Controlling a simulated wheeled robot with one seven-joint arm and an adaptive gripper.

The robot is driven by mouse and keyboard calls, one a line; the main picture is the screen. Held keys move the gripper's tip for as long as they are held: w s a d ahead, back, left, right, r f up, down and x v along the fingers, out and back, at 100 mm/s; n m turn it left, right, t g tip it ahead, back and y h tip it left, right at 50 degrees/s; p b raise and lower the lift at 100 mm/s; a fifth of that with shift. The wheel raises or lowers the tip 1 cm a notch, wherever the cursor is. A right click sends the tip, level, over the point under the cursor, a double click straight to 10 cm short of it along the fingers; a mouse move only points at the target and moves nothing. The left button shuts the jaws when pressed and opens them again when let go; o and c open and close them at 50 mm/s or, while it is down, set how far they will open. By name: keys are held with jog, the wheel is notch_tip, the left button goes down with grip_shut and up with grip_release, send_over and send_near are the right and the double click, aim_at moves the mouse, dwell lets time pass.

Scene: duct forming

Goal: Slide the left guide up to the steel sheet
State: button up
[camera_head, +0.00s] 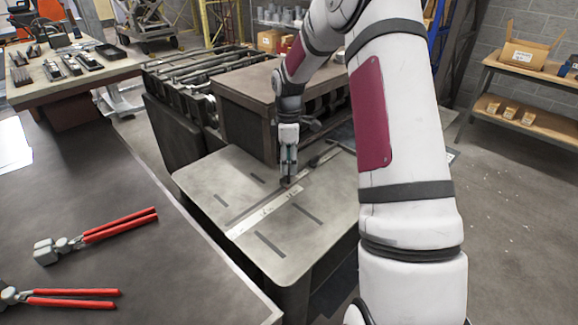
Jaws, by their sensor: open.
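My gripper (287,178) points down at the grey machine table (225,172), close above its surface or touching it. A small dark piece shows at its fingertips; I cannot tell whether it is part of a guide. A pale, ruler-like strip (265,212) lies on the table from the front edge to just below the gripper. A thin dark bar (325,157) lies on the table to the right of the gripper. I cannot tell for sure which piece is the left guide. No steel sheet is clearly identifiable on the table; my arm hides its right part.
The table has several dark slots (270,245). A brown-topped housing (247,125) stands right behind the gripper. A dark bench (90,190) at the left holds two red-handled tools (120,225). A shelf with boxes (530,70) stands at the right.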

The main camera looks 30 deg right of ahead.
notch_tip(320, 180, up, 10)
dwell(0.3)
dwell(0.4)
